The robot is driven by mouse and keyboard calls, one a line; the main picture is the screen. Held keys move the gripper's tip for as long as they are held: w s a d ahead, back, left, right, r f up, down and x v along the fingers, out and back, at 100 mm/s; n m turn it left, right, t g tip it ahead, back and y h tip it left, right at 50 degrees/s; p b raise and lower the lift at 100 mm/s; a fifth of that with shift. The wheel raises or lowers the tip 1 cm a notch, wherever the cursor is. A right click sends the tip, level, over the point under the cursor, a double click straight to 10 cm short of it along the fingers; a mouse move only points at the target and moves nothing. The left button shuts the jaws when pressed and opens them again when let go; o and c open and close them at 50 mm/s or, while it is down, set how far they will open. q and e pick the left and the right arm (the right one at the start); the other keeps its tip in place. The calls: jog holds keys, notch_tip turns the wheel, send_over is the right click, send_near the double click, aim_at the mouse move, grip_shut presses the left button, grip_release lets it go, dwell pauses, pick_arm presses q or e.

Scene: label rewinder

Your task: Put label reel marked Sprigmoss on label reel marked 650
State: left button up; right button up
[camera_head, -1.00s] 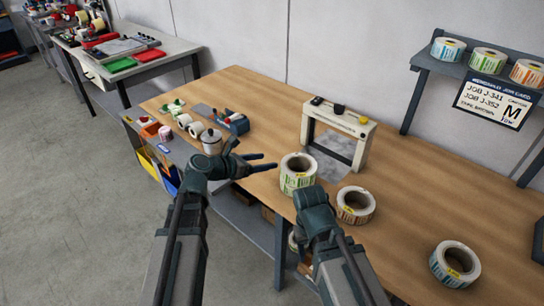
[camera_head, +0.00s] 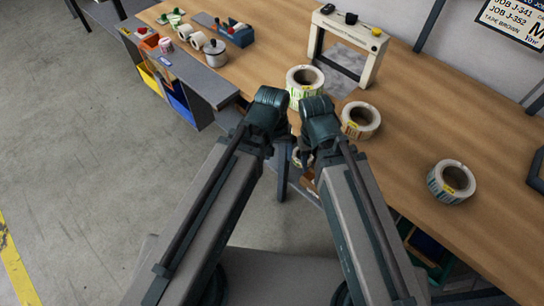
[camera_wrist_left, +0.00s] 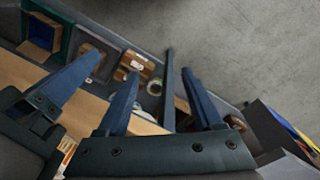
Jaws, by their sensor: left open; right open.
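In the head view three label reels lie on the wooden bench: a green-labelled reel (camera_head: 305,80), a brown-labelled reel (camera_head: 360,120) to its right, and a blue-and-orange-labelled reel (camera_head: 452,182) farther right. My left gripper (camera_wrist_left: 160,76) is open and empty, over the bench's front edge in the left wrist view. A finger of my right gripper (camera_wrist_left: 72,78) shows beside it; its other finger is not clear there. In the head view, my wrists largely hide both grippers, just in front of the green reel.
A white frame stand (camera_head: 345,45) stands behind the green reel. A lidded metal pot (camera_head: 215,53) and a blue holder (camera_head: 235,33) stand at left. Boxes (camera_wrist_left: 134,66) lie on a shelf below. The bench between the brown and blue-orange reels is clear.

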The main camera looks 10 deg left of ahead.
pick_arm(q)
jog(key=s+m+y, duration=0.1)
jog(key=m, duration=0.1)
jog(key=s+a+m+y, duration=0.1)
jog(key=m, duration=0.1)
jog(key=shift+a, duration=0.3)
jog(key=shift+r, duration=0.15)
jog(key=shift+r+p, duration=0.75)
jog(key=shift+p, duration=0.1)
